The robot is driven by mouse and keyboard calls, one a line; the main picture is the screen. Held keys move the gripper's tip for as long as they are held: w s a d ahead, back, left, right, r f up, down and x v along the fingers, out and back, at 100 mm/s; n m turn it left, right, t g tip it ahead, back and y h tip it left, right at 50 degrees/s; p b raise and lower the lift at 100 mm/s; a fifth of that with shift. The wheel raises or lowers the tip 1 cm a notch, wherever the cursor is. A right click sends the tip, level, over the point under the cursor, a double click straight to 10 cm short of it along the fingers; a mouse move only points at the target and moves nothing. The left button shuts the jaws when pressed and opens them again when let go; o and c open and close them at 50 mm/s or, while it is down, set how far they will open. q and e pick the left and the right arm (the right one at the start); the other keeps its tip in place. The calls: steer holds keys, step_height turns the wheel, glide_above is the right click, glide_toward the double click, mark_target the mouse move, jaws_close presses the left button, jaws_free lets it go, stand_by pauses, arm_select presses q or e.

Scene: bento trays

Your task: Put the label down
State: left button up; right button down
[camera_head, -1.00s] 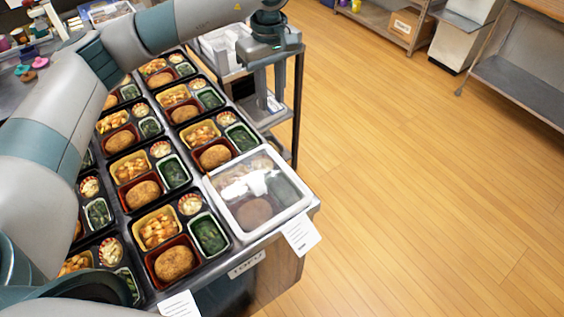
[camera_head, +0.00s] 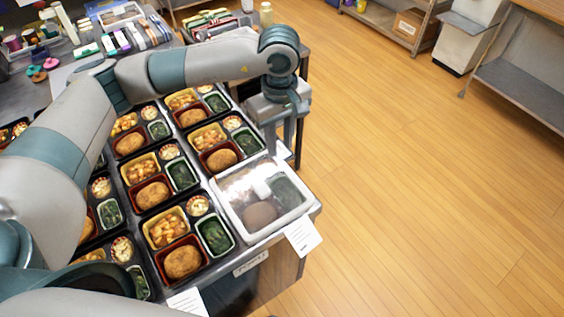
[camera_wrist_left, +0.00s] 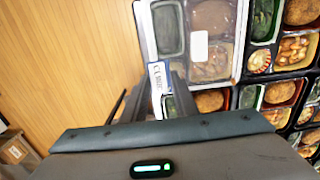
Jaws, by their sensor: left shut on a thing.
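My left gripper (camera_head: 286,145) points down just past the far right corner of the lidded bento tray (camera_head: 223,211). In the left wrist view its fingers (camera_wrist_left: 169,90) are shut on a small white label (camera_wrist_left: 158,76) with dark lettering and a blue edge. The label is beside the tray's edge in that view; I cannot tell whether it touches anything. The tray's clear lid (camera_wrist_left: 233,62) carries a white rectangular patch (camera_wrist_left: 199,45) near its middle. My right gripper is not in view.
Open bento trays (camera_head: 167,227) fill the table left of the lidded one. White paper slips (camera_head: 303,236) hang at the front edge, near a lettered sign (camera_head: 250,262). Wooden floor (camera_head: 420,200) lies open to the right. Bottles and boxes crowd the far end.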

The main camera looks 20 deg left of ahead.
mark_target(282, 178)
arm_select(q)
steer(key=s, duration=0.1)
steer(key=s+d+f, duration=0.1)
steer(key=s+f+p, duration=0.1)
steer(key=shift+s+d, duration=0.15)
steer(key=shift+d, duration=0.15)
steer(key=shift+f, duration=0.1)
steer(key=shift+f+p, duration=0.7)
step_height(282, 178, down, 2)
steer(key=shift+f+p, duration=0.25)
steer(key=shift+p, duration=0.25)
steer(key=shift+f, duration=0.15)
